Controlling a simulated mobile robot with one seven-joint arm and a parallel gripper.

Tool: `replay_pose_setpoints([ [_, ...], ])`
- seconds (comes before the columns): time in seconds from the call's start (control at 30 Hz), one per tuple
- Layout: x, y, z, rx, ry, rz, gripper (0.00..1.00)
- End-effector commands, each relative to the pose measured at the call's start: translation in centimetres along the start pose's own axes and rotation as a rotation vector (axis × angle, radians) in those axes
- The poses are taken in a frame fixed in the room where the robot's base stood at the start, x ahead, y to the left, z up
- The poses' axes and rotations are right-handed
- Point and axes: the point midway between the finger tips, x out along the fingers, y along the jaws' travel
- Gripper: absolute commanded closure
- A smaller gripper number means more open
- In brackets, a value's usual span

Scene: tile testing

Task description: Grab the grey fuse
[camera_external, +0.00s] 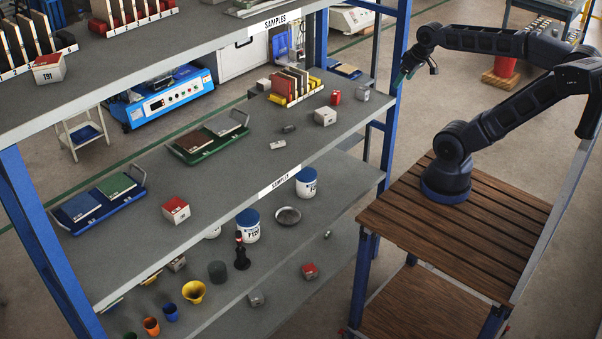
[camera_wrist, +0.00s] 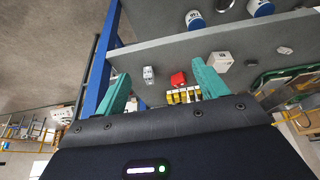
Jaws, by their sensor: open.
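A small upright light-grey block, likely the grey fuse (camera_external: 362,94), stands near the right end of the middle shelf (camera_external: 240,165). It also shows in the wrist view (camera_wrist: 149,75), between my fingers, nearer the left one, and beyond them. A red block of similar size (camera_external: 335,97) stands beside it and also shows in the wrist view (camera_wrist: 179,79). My gripper (camera_external: 402,76) is open and empty, just outside the right end of the shelves near the blue post. Its teal fingers spread wide in the wrist view (camera_wrist: 163,78).
A white box (camera_external: 325,116) and small grey pieces (camera_external: 289,128) lie farther left on that shelf. The blue post (camera_external: 395,70) rises close to my gripper. The upper shelf (camera_external: 190,55) overhangs the left part.

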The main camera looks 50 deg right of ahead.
Motion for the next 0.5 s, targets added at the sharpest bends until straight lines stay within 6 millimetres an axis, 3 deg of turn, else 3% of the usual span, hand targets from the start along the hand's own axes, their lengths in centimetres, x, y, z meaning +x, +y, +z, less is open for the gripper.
replay_pose_setpoints([
  [0.33,0.0,0.0,-0.2,0.011,-0.003,0.000,0.22],
  [0.5,0.5,0.3,-1.8,0.133,-0.035,0.005,0.22],
])
